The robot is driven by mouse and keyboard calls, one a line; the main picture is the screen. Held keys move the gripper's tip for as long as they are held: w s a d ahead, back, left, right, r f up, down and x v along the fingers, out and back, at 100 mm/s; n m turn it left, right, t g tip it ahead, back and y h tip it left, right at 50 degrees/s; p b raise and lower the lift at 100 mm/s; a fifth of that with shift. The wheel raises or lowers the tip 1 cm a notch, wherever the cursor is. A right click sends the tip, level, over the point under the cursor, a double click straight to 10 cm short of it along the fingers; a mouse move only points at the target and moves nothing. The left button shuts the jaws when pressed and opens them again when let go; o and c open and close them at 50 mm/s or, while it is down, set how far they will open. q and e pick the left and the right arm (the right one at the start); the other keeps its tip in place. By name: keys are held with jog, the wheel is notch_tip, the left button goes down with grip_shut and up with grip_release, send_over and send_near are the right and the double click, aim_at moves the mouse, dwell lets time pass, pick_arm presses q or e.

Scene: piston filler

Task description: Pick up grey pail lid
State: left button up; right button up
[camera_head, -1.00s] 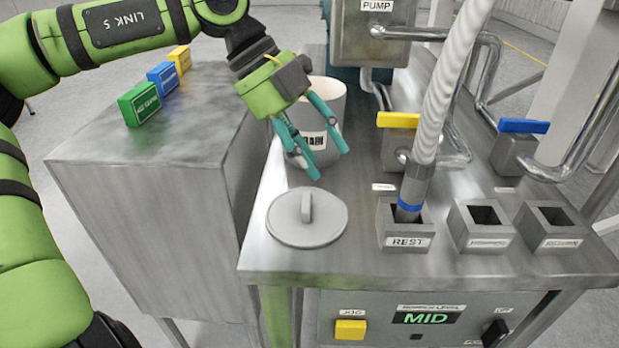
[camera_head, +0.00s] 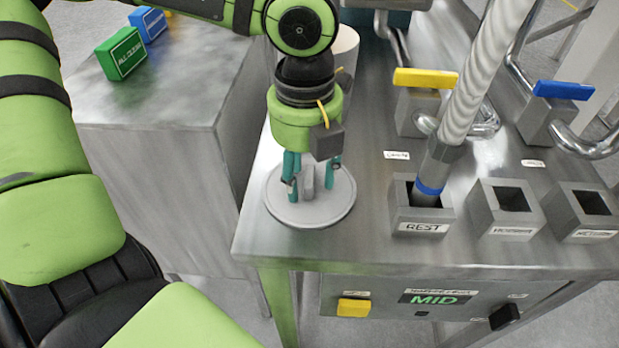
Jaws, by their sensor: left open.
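The grey pail lid (camera_head: 318,214) lies flat on the metal table near its front left edge, with an upright handle (camera_head: 307,181) in its middle. My left gripper (camera_head: 308,190) points down over the lid. Its teal fingers are open, one on each side of the handle. I cannot tell whether they touch the handle. The grey pail (camera_head: 346,44) stands behind my left arm and is mostly hidden by it. My right gripper is not in view.
To the right stand the REST holder (camera_head: 422,226) with a hose in it and two square open holders (camera_head: 506,207). Yellow (camera_head: 425,78) and blue (camera_head: 563,90) valve handles are behind them. A green box (camera_head: 121,54) and a blue box (camera_head: 148,22) sit on the left cabinet.

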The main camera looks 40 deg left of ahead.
pick_arm(q)
grip_shut()
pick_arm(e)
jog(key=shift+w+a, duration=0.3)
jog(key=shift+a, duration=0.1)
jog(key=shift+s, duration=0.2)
